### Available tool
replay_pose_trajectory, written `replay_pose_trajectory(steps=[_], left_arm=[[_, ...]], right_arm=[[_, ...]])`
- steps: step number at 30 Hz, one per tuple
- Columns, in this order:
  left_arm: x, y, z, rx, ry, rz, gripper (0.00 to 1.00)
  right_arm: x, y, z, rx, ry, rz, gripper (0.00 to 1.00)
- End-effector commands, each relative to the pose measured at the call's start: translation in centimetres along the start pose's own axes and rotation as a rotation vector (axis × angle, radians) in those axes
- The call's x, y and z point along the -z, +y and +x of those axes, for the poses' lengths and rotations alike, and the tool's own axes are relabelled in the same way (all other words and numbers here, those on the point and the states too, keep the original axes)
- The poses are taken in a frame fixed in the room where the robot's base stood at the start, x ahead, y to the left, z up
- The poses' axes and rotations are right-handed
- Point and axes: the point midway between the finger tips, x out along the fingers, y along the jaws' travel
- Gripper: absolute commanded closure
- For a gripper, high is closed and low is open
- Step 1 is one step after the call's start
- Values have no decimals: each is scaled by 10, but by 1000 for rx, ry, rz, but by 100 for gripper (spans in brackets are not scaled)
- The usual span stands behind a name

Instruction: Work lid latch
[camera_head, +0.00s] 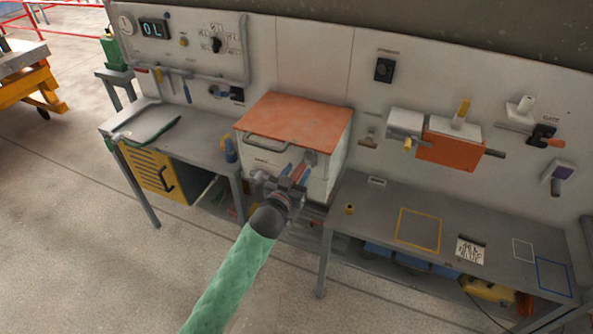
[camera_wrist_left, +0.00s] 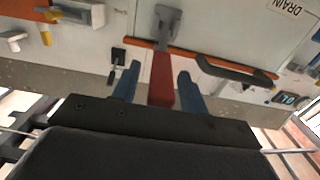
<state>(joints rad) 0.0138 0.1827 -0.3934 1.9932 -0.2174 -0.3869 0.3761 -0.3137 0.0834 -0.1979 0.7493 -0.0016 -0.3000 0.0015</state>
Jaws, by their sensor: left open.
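The lever also shows in the head view (camera_head: 301,172). My left gripper (camera_head: 294,179) is at the box front. In the left wrist view its blue fingers (camera_wrist_left: 158,76) are open, one on each side of the red lever, with gaps visible. My right gripper is not in view.
A lid handle (camera_head: 278,143) runs along the lid's front edge, left of the latch. A blue bottle-like object (camera_head: 230,150) stands left of the box. The right bench (camera_head: 375,217) has free room. An orange block (camera_head: 450,149) is on the wall panel.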

Motion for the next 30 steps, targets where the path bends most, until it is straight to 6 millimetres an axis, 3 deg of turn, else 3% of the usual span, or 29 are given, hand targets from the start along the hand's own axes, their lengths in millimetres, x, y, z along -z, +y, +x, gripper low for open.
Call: replay_pose_trajectory(steps=[9,15,16,30], left_arm=[[-1,0,2,0,-1,0,58],[0,0,2,0,0,0,98],[0,0,2,0,0,0,100],[-6,0,1,0,24,-1,100]], right_arm=[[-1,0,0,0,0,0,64],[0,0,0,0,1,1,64],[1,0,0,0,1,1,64],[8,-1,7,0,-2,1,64]])
